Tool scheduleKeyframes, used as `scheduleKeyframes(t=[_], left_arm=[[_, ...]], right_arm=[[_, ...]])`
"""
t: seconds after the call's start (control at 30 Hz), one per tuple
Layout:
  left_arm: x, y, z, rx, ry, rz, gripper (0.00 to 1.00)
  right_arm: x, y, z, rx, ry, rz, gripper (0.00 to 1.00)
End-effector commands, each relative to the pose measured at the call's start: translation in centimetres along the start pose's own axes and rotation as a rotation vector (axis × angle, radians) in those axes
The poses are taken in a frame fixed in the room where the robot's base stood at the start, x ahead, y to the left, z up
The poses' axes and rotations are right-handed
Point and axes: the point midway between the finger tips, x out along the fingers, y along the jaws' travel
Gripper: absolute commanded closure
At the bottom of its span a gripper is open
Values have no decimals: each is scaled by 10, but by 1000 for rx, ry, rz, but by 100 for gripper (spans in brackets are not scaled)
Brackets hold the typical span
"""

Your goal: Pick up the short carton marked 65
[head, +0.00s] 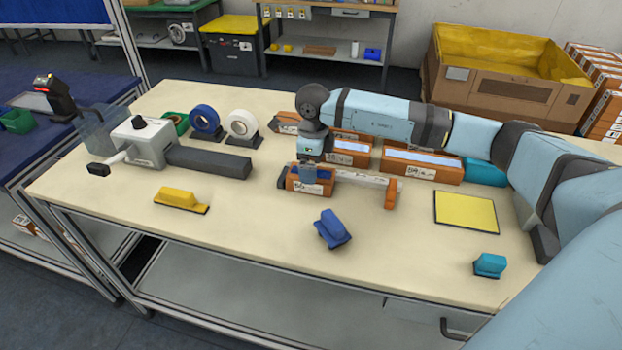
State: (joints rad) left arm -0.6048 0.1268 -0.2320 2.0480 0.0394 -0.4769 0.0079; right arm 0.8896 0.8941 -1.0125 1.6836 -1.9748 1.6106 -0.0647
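A short orange carton (311,188) with a white label stands near the middle of the table; its printed number is too small to read with certainty. My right arm reaches in from the right, and my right gripper (309,174) points down directly at the top of this carton. The fingers seem to be at or around its upper part; whether they are closed on it is unclear. The carton appears to rest on the table. My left gripper is not in view.
A pale bar with an orange end (390,194) lies just right of the carton. Larger orange cartons (420,167) stand behind. A blue block (332,230), yellow block (180,198), yellow pad (466,211) and teal block (489,265) lie around. Tape rolls (240,126) stand back left. The front centre-left is clear.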

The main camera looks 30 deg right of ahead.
Motion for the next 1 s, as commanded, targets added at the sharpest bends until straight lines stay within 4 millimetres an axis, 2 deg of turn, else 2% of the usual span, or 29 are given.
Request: scheduleKeyframes(t=[0.1, 0.2, 0.43, 0.47, 0.7, 0.77, 1.0], left_arm=[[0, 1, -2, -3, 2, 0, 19], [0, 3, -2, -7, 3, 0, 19], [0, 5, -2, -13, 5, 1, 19], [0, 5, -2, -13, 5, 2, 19], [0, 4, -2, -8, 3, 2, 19], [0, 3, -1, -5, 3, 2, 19], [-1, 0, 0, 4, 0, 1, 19]], right_arm=[[20, 3, -1, 1, 3, 3, 4], [32, 2, -1, 0, 1, 1, 4], [34, 2, -1, 0, 0, 0, 4], [34, 2, -1, 0, 0, 0, 9], [34, 2, -1, 0, 0, 0, 64], [34, 2, 0, 0, -1, 0, 71], [32, 2, 0, 0, -2, 0, 71]])
